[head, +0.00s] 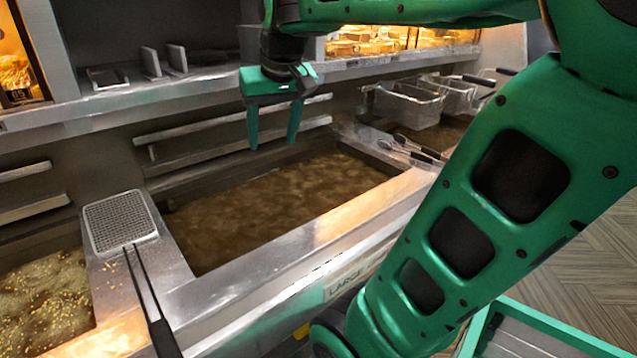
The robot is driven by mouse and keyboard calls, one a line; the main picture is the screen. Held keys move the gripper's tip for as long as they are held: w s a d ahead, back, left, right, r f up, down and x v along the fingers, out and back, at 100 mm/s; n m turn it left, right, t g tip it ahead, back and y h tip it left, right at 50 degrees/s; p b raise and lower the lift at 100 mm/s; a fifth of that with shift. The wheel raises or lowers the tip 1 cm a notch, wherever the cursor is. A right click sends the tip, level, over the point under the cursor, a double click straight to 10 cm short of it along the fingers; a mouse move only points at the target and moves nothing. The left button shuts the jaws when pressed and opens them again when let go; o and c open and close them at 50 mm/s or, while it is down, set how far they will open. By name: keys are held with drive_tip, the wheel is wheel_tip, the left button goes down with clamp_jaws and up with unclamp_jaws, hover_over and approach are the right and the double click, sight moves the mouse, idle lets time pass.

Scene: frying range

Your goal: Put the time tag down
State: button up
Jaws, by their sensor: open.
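I cannot make out a time tag anywhere in the head view. My gripper (272,146) is open, with its two green fingers pointing down and nothing visible between them. It hangs over the back part of the middle fryer vat (330,225), which holds brown oil. A pale label reading "LARGE" (345,284) is on the front face of the fryer, well below and to the right of my gripper.
A mesh skimmer (120,222) lies on the divider left of the vat, its handle toward the front. Bubbling oil (45,305) fills the left vat. Wire baskets (408,104) and tongs (415,149) are at the right. A steel shelf (200,83) runs behind.

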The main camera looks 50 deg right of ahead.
drive_tip(key=s+a+f+g, duration=0.1)
drive_tip(key=s+f, duration=0.4)
drive_tip(key=s+a+f+g+y, duration=0.1)
drive_tip(key=s+a+f, duration=0.1)
drive_tip(key=s+f, duration=0.4)
drive_tip(key=s+a+f+m+g+y, duration=0.1)
drive_tip(key=s+f+g, duration=0.1)
drive_tip(key=s+f, duration=0.4)
drive_tip(key=shift+a, duration=0.2)
drive_tip(key=shift+w+f, duration=0.35)
drive_tip(key=shift+w, duration=0.4)
drive_tip(key=shift+s+r, duration=0.1)
drive_tip(key=shift+d, duration=0.1)
